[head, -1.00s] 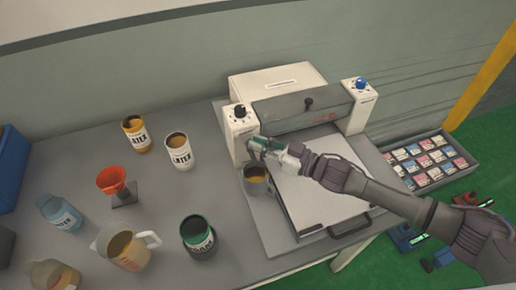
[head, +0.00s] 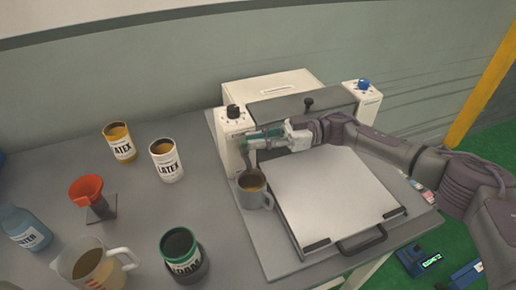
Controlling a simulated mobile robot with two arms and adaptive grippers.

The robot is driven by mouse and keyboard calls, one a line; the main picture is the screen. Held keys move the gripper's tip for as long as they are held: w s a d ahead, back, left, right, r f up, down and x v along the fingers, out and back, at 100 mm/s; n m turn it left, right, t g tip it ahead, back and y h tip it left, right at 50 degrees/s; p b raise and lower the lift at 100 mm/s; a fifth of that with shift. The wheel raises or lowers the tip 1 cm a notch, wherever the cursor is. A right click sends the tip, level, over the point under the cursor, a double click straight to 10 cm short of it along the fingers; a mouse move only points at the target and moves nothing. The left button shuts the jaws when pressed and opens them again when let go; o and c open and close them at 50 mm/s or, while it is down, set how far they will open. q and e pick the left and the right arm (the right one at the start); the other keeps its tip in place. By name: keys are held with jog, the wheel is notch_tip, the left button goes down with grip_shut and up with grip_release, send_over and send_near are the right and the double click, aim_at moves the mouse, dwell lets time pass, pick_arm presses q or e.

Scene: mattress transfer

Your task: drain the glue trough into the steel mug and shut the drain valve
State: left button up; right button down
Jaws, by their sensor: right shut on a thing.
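The steel mug (head: 252,192) stands upright at the left front of the gluing machine, with amber liquid inside. My right gripper (head: 262,139) is just above and behind the mug, at the machine's left post (head: 232,131). It is shut on the drain valve, which is mostly hidden by the fingers. A grey spout (head: 248,160) hangs down toward the mug's rim. I cannot tell whether glue is flowing or how the valve is turned. The trough's inside is hidden under the grey cover (head: 300,106). My left gripper is out of view.
A white flat plate (head: 330,200) lies in front of the machine. Two latex cans (head: 119,144) (head: 166,162), a red funnel (head: 87,190), a jug (head: 92,265) and a green-rimmed can (head: 181,252) stand on the left of the table. Bare tabletop lies between them and the mug.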

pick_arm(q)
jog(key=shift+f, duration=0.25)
pick_arm(e)
jog(key=shift+a+r, duration=0.1)
jog(key=c, duration=1.2)
grip_release()
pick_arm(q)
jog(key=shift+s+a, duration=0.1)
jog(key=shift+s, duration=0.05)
